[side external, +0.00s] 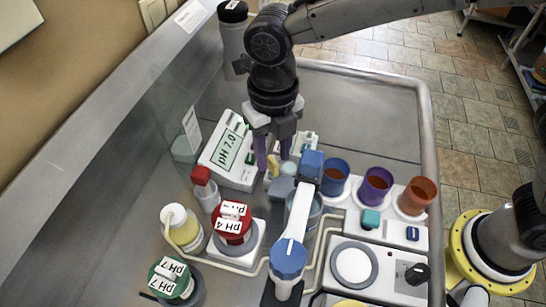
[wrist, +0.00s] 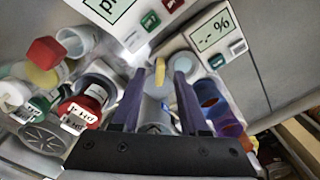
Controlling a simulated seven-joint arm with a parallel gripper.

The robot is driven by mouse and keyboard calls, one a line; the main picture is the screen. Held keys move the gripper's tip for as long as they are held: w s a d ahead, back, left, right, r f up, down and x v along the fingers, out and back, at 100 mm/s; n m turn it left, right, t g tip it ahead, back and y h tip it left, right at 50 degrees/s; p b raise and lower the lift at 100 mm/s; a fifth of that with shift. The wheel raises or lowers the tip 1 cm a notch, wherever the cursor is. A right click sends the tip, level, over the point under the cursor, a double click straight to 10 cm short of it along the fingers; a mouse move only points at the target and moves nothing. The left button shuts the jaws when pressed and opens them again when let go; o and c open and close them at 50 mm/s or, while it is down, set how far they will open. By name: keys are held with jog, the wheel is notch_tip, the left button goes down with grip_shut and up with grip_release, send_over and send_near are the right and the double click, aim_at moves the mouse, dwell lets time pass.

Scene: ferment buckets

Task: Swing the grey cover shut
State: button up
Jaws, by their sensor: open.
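My gripper (side external: 273,158) points down over the middle of the bench, its two purple fingers apart. In the wrist view the open fingers (wrist: 159,74) stand on either side of a small yellow piece (wrist: 160,71); I cannot tell whether they touch it. Small grey-blue parts (side external: 281,187) lie beside and below the fingertips in the side view.
A pH meter (side external: 228,152) reading 7.0 stands to the left. A percent meter (wrist: 215,33) is beside it. A white arm with a blue knob (side external: 288,258) stands in front. Blue, purple and orange cups (side external: 418,195) are on the right; pH bottles (side external: 233,222) are front left.

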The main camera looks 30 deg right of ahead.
jog(key=shift+f, duration=1.05)
grip_shut()
dwell(0.7)
